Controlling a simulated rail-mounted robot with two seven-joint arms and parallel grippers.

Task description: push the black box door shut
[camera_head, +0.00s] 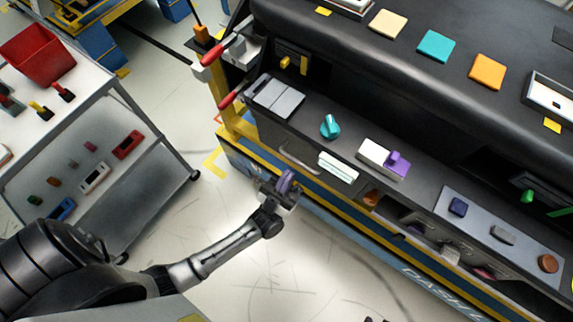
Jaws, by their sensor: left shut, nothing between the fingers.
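The dark front of the dashboard module has a panel with a curved grey handle (298,159) at its left part, which looks like the black box door. How far it stands open is hard to tell from above. My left gripper (285,183) is shut and empty, just in front of and below the handle. Whether it touches the panel cannot be told. Small dark tips at the bottom edge may be my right gripper (377,319); the rest of it is out of view.
Red-handled clamps (224,54) stand at the module's left end. A grey cart (130,185) with a red bin (38,55) stands at left. The floor between is clear.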

